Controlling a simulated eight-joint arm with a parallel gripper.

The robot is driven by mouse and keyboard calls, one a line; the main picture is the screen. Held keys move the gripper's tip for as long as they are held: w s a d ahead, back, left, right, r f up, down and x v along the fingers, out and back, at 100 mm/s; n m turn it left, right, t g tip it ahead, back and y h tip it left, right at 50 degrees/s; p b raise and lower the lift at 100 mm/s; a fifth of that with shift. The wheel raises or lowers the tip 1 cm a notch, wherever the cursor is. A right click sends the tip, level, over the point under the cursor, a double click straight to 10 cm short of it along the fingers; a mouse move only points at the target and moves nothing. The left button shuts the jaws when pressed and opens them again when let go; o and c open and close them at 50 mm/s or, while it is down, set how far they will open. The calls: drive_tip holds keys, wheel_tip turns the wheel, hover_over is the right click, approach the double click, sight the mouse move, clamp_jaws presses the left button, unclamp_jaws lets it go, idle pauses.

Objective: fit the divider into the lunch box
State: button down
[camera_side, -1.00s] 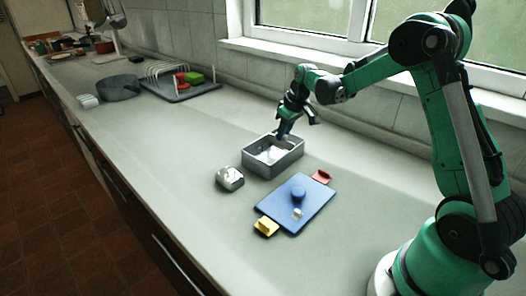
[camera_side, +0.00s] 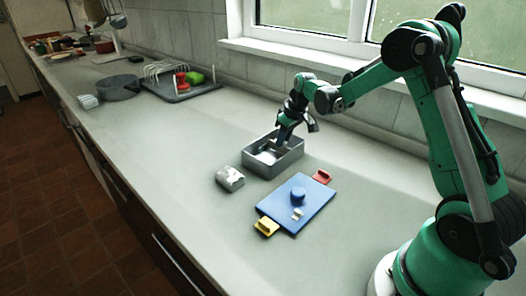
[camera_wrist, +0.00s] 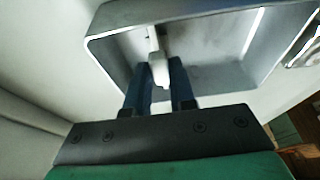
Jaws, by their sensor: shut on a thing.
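The grey lunch box (camera_side: 290,164) stands open on the counter; in the wrist view its wall (camera_wrist: 112,52) also shows. My gripper (camera_side: 283,143) points down into it from above. In the wrist view, my gripper (camera_wrist: 162,76) has its two blue fingers shut on the white divider (camera_wrist: 154,42). The divider is at the box's opening, near one wall in that view. I cannot tell whether it is seated or touches the floor. In the side view my fingers and the box wall partly hide it.
A foil-like block (camera_side: 230,179) lies just left of the box. In front lies a blue board (camera_side: 282,208) with a round blue knob (camera_side: 298,194), a red clip (camera_side: 322,176) and a yellow clip (camera_side: 266,227). A dish rack tray (camera_side: 180,92) and grey pot (camera_side: 118,88) stand farther back.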

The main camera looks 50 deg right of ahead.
drive_tip(key=shift+f, duration=0.25)
drive_tip(key=c, duration=0.7)
unclamp_jaws()
drive_tip(key=shift+o, duration=0.2)
drive_tip(key=shift+r, duration=0.1)
drive_tip(key=v, duration=0.5)
drive_tip(key=shift+a+r, duration=0.1)
drive_tip(key=shift+r, duration=0.1)
drive_tip(key=s+a+r+t, duration=0.2)
drive_tip(key=s+a, duration=0.4)
drive_tip(key=a, duration=0.2)
drive_tip(key=s+a+r+t, duration=0.1)
drive_tip(key=s+a+r, duration=0.2)
drive_tip(key=s+a, duration=0.4)
drive_tip(key=shift+a+r+t, duration=0.2)
drive_tip(key=shift+a+t, duration=0.2)
drive_tip(key=shift+a, duration=0.35)
